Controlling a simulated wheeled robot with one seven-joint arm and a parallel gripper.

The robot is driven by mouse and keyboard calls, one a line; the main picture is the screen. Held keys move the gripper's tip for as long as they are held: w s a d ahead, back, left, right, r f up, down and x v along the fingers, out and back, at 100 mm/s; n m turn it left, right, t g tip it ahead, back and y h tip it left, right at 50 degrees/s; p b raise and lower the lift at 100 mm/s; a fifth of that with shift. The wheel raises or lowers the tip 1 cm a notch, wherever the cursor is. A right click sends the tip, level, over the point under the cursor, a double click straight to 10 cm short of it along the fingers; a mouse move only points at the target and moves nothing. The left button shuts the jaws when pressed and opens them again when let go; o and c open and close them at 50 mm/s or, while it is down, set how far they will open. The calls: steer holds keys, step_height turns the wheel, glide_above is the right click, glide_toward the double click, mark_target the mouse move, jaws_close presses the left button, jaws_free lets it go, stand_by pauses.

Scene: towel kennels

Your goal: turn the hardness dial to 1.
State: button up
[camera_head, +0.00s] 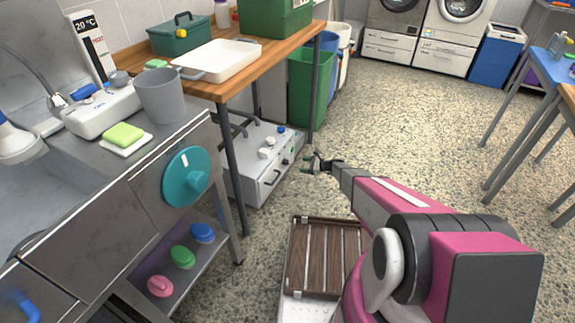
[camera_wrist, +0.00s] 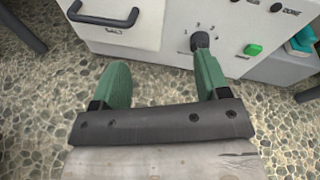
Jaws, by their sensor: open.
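A small dark dial (camera_wrist: 200,40) with marks around it sits on the front of a white unit (camera_wrist: 150,42). The figures are too small to read, and I cannot tell its setting. In the head view the white unit (camera_head: 240,168) stands on the floor under the wooden table. My gripper (camera_wrist: 160,72) has its two green fingers wide apart with nothing between them. In the wrist view the right fingertip lies just below the dial, overlapping its lower edge; I cannot tell if they touch. In the head view my gripper (camera_head: 314,163) is by the unit's front right.
The unit's front also has a dark handle (camera_wrist: 103,17) and a green button (camera_wrist: 253,50). A table leg (camera_head: 232,165) stands at left. A green bin (camera_head: 308,88) stands behind.

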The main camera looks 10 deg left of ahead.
mark_target(289, 164)
steer(key=w+a+f+m+t+y, duration=0.1)
steer(key=w+f+m+t, duration=0.45)
steer(key=f, duration=0.55)
steer(key=shift+m+g, duration=0.45)
steer(key=shift+g, duration=0.3)
steer(key=x, duration=0.7)
steer(key=w+r+x, duration=0.1)
steer(key=x, duration=0.3)
steer(key=shift+w, duration=0.1)
steer(key=c, duration=0.9)
